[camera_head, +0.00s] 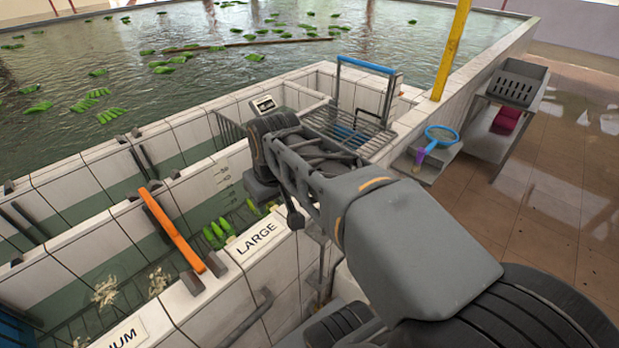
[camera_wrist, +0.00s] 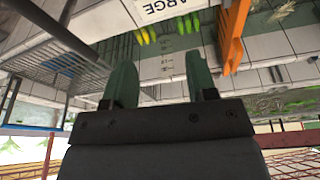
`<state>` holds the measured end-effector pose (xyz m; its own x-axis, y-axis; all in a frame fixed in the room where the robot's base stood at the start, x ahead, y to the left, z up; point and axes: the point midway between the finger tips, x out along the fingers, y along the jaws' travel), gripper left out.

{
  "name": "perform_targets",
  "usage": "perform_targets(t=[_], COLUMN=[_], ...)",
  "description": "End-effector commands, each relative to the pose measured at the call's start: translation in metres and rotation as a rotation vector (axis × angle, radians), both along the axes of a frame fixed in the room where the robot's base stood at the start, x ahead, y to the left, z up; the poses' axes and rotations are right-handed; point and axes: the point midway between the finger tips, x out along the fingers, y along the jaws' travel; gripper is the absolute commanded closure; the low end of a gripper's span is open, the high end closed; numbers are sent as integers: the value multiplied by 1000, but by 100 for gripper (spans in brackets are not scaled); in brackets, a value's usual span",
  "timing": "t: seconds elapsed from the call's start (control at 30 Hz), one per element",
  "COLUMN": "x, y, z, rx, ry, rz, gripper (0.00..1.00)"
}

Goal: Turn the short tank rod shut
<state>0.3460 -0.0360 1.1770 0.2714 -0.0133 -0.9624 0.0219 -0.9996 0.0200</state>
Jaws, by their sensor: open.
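My gripper (camera_wrist: 160,80) is open in the wrist view, its two green fingers apart with nothing between them. In the head view its fingers are hidden behind my own wrist, over the tank walls near the LARGE label (camera_head: 257,237). I cannot tell which part is the short tank rod. An orange bar (camera_head: 172,230) lies slanted on the tank wall left of that label. It also shows in the wrist view (camera_wrist: 232,35), up and right of the fingers, apart from them. Dark rods (camera_head: 145,158) lean over the walls farther left.
Green fruit (camera_head: 215,232) hangs in the tank beside the label. A blue-handled wire rack (camera_head: 350,125) stands right of my wrist. A blue net (camera_head: 441,134) lies on a ledge near a yellow post (camera_head: 452,50). Tiled floor (camera_head: 560,150) is open at right.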

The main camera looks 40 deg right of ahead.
Motion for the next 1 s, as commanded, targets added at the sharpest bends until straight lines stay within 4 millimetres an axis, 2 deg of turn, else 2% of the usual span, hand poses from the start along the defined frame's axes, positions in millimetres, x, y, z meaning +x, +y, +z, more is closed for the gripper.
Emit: perform_targets(t=[0.03,0.2,0.4,0.5,0.6,0.7,0.87,1.0], x=[17,58,83,87,89,89,87,86], y=[-18,-79,-148,-173,-189,-195,-192,-187], z=[6,23,26,24,22,16,-7,-34], rx=[4,46,122,153,174,186,190,191], ry=[45,171,259,280,291,297,300,300], rz=[-1,57,124,150,169,178,181,179], gripper=[48,48,48,48,48,48,48,48])
